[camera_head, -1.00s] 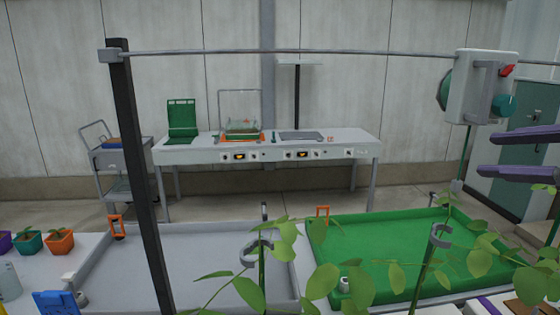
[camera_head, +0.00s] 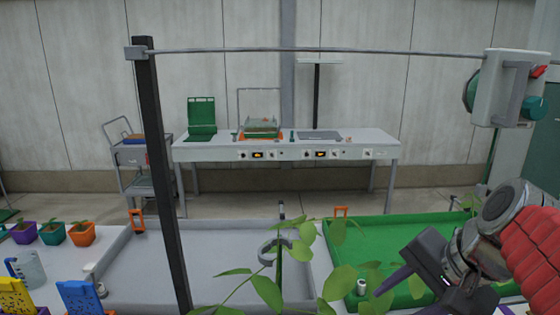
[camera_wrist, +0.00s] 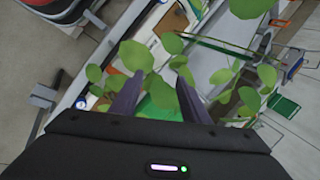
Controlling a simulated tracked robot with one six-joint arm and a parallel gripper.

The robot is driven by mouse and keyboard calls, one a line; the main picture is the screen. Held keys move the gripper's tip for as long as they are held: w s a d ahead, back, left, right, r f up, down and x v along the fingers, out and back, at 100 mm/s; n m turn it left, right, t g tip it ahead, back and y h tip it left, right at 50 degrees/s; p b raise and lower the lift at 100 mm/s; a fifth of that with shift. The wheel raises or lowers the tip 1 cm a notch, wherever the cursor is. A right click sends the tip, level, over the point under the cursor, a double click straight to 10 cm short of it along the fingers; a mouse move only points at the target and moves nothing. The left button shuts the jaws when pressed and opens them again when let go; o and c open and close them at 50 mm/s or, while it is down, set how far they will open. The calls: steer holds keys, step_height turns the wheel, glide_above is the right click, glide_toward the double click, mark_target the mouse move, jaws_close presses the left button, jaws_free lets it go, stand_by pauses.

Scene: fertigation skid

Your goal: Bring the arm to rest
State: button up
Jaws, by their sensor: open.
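My gripper (camera_head: 415,290) is at the lower right of the head view, on my arm with its red ribbed sleeve. It hangs in front of the green tray (camera_head: 385,237) and close to the leafy plants. In the wrist view its two dark purple fingers (camera_wrist: 155,98) stand apart with nothing held between them. Green leaves (camera_wrist: 135,57) show just beyond the fingertips, and I cannot tell whether they touch. In the head view part of the gripper runs past the lower edge.
Leafy stems (camera_head: 280,265) rise at the front. A dark post (camera_head: 165,180) carries a wire to a grey box (camera_head: 508,85) at upper right. A grey tray (camera_head: 215,250), potted seedlings (camera_head: 82,233) and a workbench (camera_head: 290,144) stand beyond. Floor shows before the bench.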

steer(key=s+a+f+n+h, duration=0.3)
steer(key=s+f+n, duration=0.3)
steer(key=f+n, duration=0.2)
steer(key=shift+a+f+n+t, duration=0.15)
steer(key=shift+a+n+t, duration=0.25)
steer(key=shift+a+n, duration=0.65)
